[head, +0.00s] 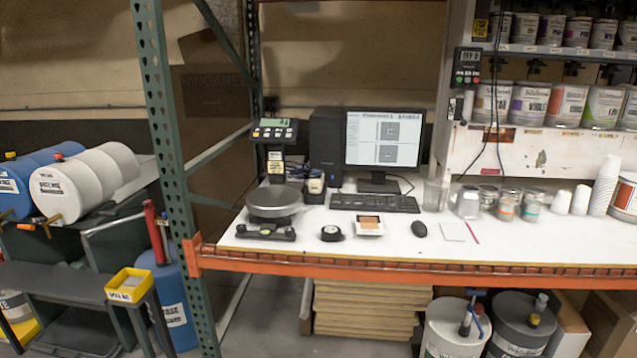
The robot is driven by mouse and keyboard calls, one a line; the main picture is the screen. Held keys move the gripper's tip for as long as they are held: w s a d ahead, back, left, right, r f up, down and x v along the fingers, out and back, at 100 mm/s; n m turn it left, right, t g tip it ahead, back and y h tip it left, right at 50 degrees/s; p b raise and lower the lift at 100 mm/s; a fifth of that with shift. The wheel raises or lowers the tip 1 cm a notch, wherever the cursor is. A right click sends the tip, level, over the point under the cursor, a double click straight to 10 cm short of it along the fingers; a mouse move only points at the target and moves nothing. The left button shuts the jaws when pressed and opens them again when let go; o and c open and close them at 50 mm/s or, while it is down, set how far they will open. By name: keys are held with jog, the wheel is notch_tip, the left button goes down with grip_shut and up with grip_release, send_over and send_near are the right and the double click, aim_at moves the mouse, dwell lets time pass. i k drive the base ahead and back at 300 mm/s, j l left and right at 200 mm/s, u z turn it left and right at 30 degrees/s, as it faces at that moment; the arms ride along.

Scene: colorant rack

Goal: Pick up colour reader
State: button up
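A small upright device (315,183), dark with a pale front, stands in a dark dock between the scale and the computer tower; it looks like the colour reader, but it is too small to be sure. A round black puck-like item (332,233) with a light top lies nearer the front edge, and I cannot tell what it is. My gripper is not in view.
The white bench (390,248) has an orange front beam (420,271) and a green upright (172,160) at left.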

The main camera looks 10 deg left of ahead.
aim_at(316, 181)
jog(key=i+j+u, duration=0.15)
jog(key=i+j, duration=0.2)
jog(key=i, duration=0.25)
jog(key=i+j+u, duration=0.1)
jog(key=i+j, duration=0.15)
jog(key=i, duration=0.35)
jog(key=i+j+u, duration=0.15)
jog(key=i, duration=0.45)
jog(key=i+j+u, duration=0.15)
jog(key=i, duration=0.45)
